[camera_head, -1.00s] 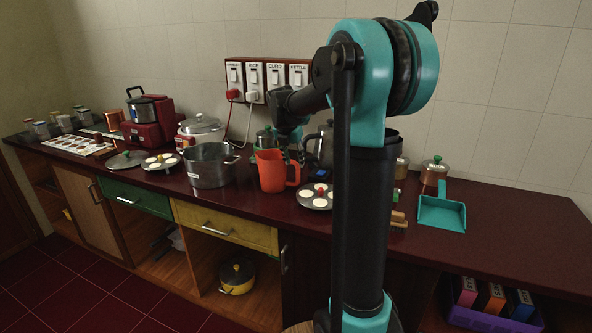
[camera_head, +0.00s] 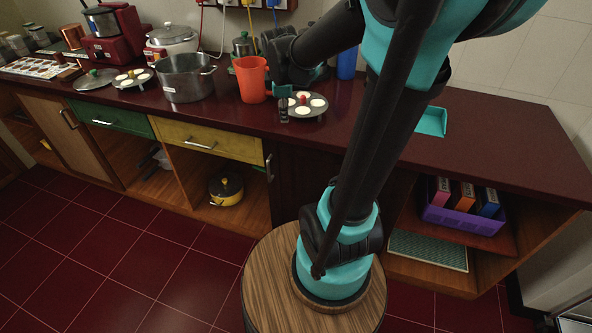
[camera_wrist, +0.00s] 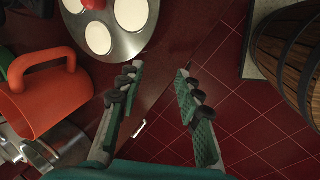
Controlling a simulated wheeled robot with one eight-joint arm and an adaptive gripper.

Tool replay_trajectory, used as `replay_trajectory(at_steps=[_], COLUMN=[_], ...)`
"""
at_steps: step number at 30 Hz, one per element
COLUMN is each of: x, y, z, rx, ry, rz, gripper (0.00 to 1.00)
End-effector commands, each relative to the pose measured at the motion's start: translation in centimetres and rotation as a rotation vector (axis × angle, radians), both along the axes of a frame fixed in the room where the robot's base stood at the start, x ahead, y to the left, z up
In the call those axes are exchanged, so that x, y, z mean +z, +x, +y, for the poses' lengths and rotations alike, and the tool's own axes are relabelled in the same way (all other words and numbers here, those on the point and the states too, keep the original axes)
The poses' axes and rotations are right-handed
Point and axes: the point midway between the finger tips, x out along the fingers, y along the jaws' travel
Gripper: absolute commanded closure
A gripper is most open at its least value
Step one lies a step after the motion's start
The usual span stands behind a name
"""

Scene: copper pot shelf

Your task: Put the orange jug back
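The orange jug (camera_head: 251,80) stands upright on the dark red counter (camera_head: 400,110), just right of a steel pot. In the wrist view the jug (camera_wrist: 40,105) is at the left, with its handle loop toward the top. My gripper (camera_head: 284,105) is at the jug's right, near the counter's front edge, apart from the jug. In the wrist view my gripper (camera_wrist: 152,88) is open, with nothing between its two green-and-black fingers; the jug lies outside the left finger. In the head view my arm hides part of the counter behind it.
A steel plate with white rounds (camera_head: 304,104) lies right beside my gripper. The steel pot (camera_head: 187,77) is left of the jug. A blue object (camera_head: 346,63) stands behind my arm. A yellow pot (camera_head: 226,189) sits in the open shelf below. A wooden barrel (camera_wrist: 292,55) shows in the wrist view.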

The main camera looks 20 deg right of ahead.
Motion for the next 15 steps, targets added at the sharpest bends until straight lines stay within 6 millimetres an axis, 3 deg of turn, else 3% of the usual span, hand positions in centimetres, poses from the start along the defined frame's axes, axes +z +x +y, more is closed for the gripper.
replay_trajectory(at_steps=[1, 9, 15], x=[-1.3, -7.6, -10.4], y=[-2.0, -11.2, -15.5], z=[0.0, 0.8, 1.2], rx=[-0.118, -0.775, -1.087], ry=[0.055, 0.358, 0.498], rz=[-0.015, -0.076, -0.09], gripper=[0.65, 0.65, 0.65])
